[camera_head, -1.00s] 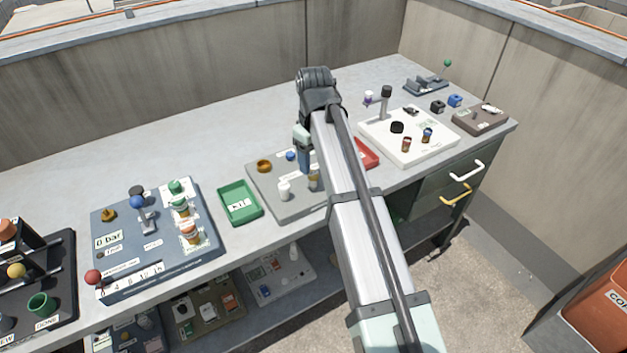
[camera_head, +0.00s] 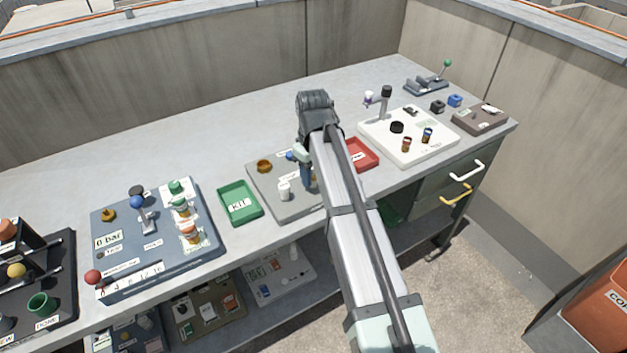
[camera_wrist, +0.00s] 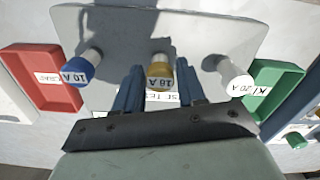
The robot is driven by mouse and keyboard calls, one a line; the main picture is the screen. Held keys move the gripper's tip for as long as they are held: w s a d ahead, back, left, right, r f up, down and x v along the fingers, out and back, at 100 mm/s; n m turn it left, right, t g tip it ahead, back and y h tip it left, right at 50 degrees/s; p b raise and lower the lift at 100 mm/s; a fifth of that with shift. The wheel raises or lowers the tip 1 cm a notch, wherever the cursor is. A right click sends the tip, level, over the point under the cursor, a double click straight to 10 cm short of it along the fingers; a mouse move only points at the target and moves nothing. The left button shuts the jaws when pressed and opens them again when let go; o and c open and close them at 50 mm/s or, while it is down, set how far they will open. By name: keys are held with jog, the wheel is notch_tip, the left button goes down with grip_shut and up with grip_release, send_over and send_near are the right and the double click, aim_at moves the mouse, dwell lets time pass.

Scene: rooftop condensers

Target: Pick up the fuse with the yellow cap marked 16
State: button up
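The fuse with the yellow cap (camera_wrist: 159,73) stands on a grey board (camera_wrist: 115,25); its label appears to read 16 A, upside down in the wrist view. My gripper (camera_wrist: 160,80) is open, its two blue fingers on either side of the yellow cap with gaps visible. I cannot tell how far the fingertips are above the board. A blue-capped fuse (camera_wrist: 78,70) marked 10 A is to the left, and a white-capped fuse (camera_wrist: 235,78) marked 20 A to the right. In the head view, my gripper (camera_head: 306,182) is over the board (camera_head: 262,190); my arm hides the yellow-capped fuse.
A green KIT tray (camera_head: 223,211) and a red tray (camera_head: 374,152) flank the board. A white tray (camera_head: 440,147) lies right; a blue-grey panel (camera_head: 165,265) lies left.

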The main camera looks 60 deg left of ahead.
grip_shut()
